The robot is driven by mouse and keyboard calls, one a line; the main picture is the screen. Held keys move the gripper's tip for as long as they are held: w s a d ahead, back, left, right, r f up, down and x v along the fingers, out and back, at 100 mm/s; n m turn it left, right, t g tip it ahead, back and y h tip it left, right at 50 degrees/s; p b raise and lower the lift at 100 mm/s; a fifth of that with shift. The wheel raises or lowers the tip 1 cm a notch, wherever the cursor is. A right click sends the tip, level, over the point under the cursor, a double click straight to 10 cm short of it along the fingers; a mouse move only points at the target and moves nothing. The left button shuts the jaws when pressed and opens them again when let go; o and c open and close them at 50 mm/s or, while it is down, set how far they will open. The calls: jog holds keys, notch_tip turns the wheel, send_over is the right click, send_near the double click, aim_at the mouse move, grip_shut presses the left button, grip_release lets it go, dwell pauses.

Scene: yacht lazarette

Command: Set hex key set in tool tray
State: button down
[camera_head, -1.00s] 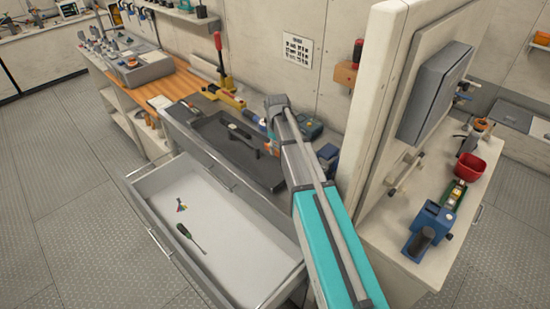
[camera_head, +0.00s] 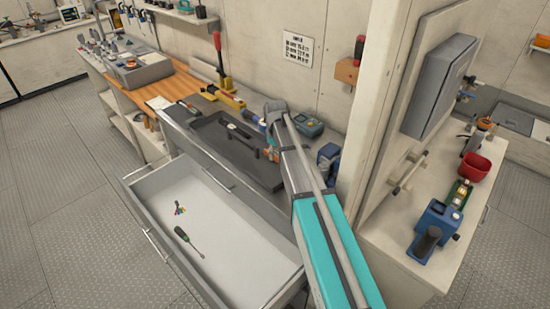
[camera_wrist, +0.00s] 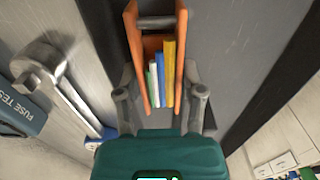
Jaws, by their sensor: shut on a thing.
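The hex key set (camera_wrist: 138,55) has an orange holder with several white, blue and yellow keys, and it sits between my gripper's fingers (camera_wrist: 161,92) in the wrist view. My gripper is shut on it. The tool tray (camera_head: 272,180) is a long, dark, shallow tray on the counter behind the open drawer. It holds a few small dark and light items. In the head view my arm reaches over the tray's right side and hides most of my gripper and the held set. I cannot tell the gap between the set and the surface below.
An open white drawer (camera_head: 235,250) holds a green screwdriver (camera_head: 187,241) and a small multicoloured item (camera_head: 179,208). A metal wrench (camera_wrist: 60,85) and a fuse tester (camera_wrist: 18,108) lie left of my gripper. A wall panel (camera_head: 375,130) stands right of my arm.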

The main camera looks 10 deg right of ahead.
aim_at(276, 153)
jog(key=shift+f, duration=0.15)
jog(key=shift+f, duration=0.1)
jog(key=shift+c, duration=2.4)
grip_release()
jog(key=shift+r, duration=0.2)
notch_tip(276, 153, up, 12)
jog(key=p, duration=1.2)
jog(key=shift+s, duration=0.15)
jog(key=s+a+m, duration=0.1)
jog(key=s+m, duration=0.5)
jog(key=s, duration=1.8)
jog(key=shift+m, duration=0.4)
jog(key=shift+s, duration=0.1)
